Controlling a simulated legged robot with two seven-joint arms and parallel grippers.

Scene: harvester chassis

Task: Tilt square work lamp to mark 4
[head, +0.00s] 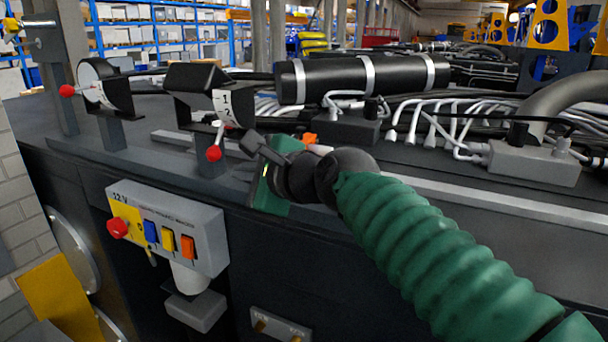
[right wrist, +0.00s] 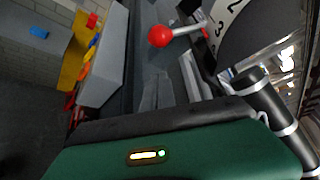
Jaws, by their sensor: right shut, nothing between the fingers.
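The square work lamp (head: 196,78) is a dark box-shaped head on a grey post at the chassis edge. On its right side is a white scale (head: 222,104) with 1 and 2 readable; the right wrist view shows 2 and 3 on this scale (right wrist: 222,30). A short pale lever ends in a red ball (head: 214,153), which also shows in the right wrist view (right wrist: 160,36). Mark 4 is not readable. My right gripper (head: 252,143) is shut and empty, just right of the red ball and apart from it. My left gripper is not in view.
A round lamp (head: 103,85) with its own red knob stands to the left. Below hangs a grey 12 V switch box (head: 172,228) with a red knob and coloured switches. A black cylinder (head: 362,77), white cables and a connector box (head: 535,162) lie to the right.

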